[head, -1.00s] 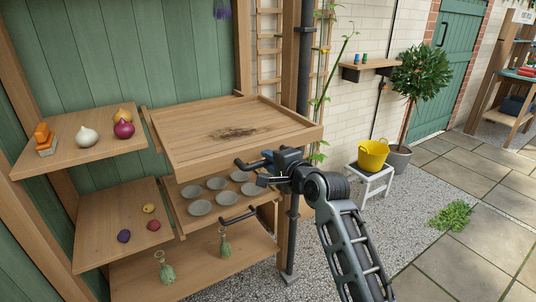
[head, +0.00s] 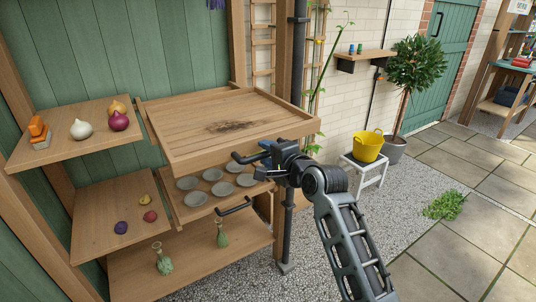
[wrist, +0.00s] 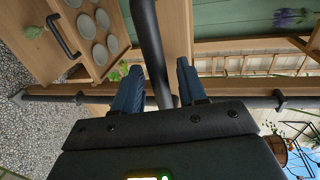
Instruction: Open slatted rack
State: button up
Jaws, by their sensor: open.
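The bench (head: 225,115) has a wooden top with a raised rim and a dark soil patch. A dark bar handle (head: 243,159) sticks out at its front; it also shows in the wrist view (wrist: 148,35). My gripper (head: 265,159) is at this handle. In the wrist view, its two blue fingers (wrist: 157,90) are apart, with the bar between them; I cannot tell if they touch it. Below, a shelf-like drawer (head: 186,216) holds several grey saucers and has its own bar handle (head: 235,207). I cannot tell which part is the slatted rack; no gaps between slats are clear.
Left shelves hold onions (head: 119,121), an orange block and small bulbs. Green vases (head: 222,234) stand on the bottom shelf. A dark downpipe (head: 299,60) stands behind my gripper. A yellow bucket (head: 367,146) sits on a white stool to the right.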

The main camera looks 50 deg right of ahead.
jog(key=v, duration=0.7)
jog(key=shift+s+b, duration=0.35)
jog(key=shift+b, duration=0.1)
jog(key=shift+a, duration=0.15)
jog(key=s+a+f+n+y, duration=0.1)
jog(key=s+a+f+n, duration=0.5)
jog(key=s, duration=0.3)
jog(key=s+a+f+n, duration=0.45)
jog(key=s+a, duration=0.25)
jog(key=s, duration=0.2)
jog(key=s+a+r+n+y, duration=0.1)
jog(key=s+a+n, duration=0.3)
jog(key=s, duration=0.4)
jog(key=s+a+r+n+y, duration=0.2)
jog(key=s+a+r+n, duration=0.2)
jog(key=s, duration=0.4)
jog(key=a+n, duration=0.1)
jog(key=n, duration=0.1)
jog(key=shift+s+a+n, duration=0.2)
jog(key=shift+a+n, duration=0.1)
jog(key=shift+n, duration=0.05)
